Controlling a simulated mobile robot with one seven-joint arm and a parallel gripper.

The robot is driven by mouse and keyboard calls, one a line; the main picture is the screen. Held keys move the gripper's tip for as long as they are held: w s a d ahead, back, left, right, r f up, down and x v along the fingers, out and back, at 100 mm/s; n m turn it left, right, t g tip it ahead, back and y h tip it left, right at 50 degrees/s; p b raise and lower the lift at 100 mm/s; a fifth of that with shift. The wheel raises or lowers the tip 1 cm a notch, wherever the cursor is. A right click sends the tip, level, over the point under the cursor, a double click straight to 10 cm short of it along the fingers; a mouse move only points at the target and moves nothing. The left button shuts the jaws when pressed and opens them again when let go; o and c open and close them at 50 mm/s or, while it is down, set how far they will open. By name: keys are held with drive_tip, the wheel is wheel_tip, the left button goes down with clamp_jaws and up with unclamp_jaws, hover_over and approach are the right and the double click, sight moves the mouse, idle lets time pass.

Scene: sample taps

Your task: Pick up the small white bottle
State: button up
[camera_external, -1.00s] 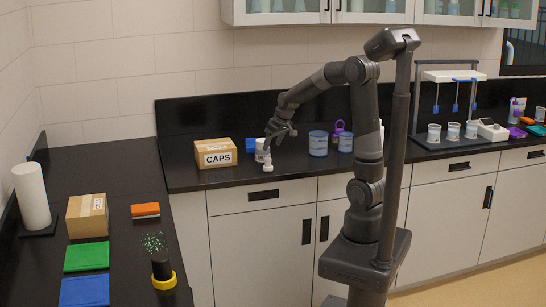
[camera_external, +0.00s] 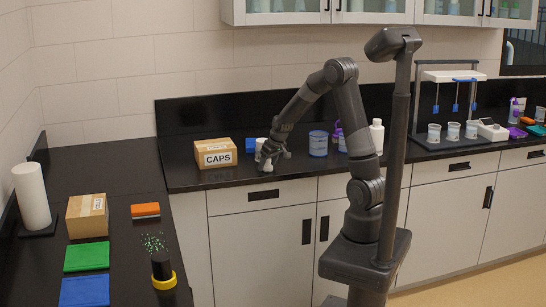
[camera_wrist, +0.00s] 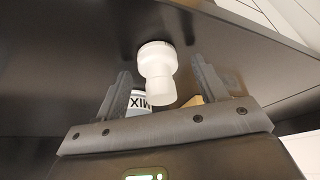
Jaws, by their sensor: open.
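The small white bottle (camera_wrist: 157,72) stands on the black counter in the wrist view, with a wide round part at the counter and a narrower end towards me. My gripper (camera_wrist: 160,78) is open, with one finger on each side of the bottle and a gap on both sides. In the external view my gripper (camera_external: 270,159) is low over the counter's front part, right of the CAPS box, and hides most or all of the bottle.
A container marked MIX (camera_wrist: 139,102) shows behind the bottle; it is close behind my gripper. The cardboard CAPS box (camera_external: 216,153) stands to the left. A blue-labelled tub (camera_external: 318,144) and a white bottle (camera_external: 377,136) stand to the right. The counter's front edge is near.

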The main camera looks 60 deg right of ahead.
drive_tip(key=shift+w+f, duration=0.1)
drive_tip(key=shift+f, duration=0.15)
drive_tip(key=shift+c, duration=0.3)
drive_tip(key=c, duration=1)
